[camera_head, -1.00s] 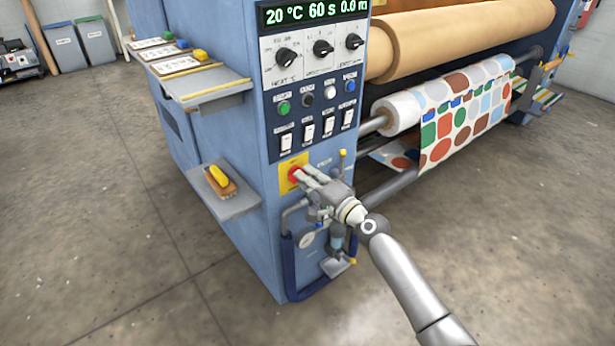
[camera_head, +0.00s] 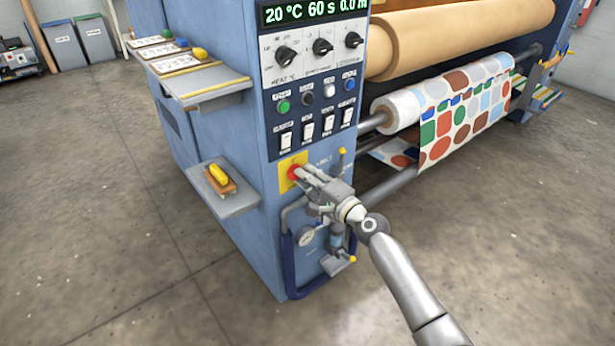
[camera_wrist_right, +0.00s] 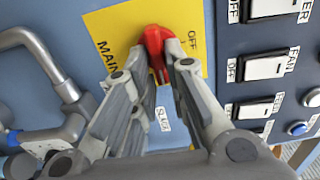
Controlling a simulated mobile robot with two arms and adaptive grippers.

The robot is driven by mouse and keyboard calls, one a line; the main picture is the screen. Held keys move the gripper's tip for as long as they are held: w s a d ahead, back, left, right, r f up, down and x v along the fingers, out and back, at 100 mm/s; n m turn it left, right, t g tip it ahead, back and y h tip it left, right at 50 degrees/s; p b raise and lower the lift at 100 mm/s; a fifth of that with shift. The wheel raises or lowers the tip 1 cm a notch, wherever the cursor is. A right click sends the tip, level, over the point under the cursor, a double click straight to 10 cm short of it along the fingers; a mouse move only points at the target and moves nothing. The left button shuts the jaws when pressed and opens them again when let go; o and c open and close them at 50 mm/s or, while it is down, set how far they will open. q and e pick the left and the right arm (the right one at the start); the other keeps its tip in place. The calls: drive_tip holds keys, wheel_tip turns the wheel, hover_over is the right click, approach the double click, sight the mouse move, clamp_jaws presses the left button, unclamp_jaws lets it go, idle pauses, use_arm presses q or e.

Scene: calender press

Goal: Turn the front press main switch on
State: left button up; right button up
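The main switch is a red knob (camera_head: 293,173) on a yellow plate (camera_head: 285,184), low on the front of the blue press cabinet. The right wrist view shows the red knob (camera_wrist_right: 154,38) and the yellow plate (camera_wrist_right: 115,27) with "MAIN" and "OFF" printed on it. My right gripper (camera_head: 300,174) is at the knob, with one finger on each side. In the right wrist view the fingertips (camera_wrist_right: 158,58) close around the knob's handle and hide part of it. The left gripper is not in view.
Rocker switches (camera_head: 308,131) and coloured buttons (camera_head: 308,99) sit above the plate. A side shelf (camera_head: 232,206) holds a yellow-topped brush (camera_head: 219,177). Open floor lies in front.

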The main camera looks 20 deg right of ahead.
drive_tip(key=shift+o, duration=1.4)
drive_tip(key=v, duration=1.2)
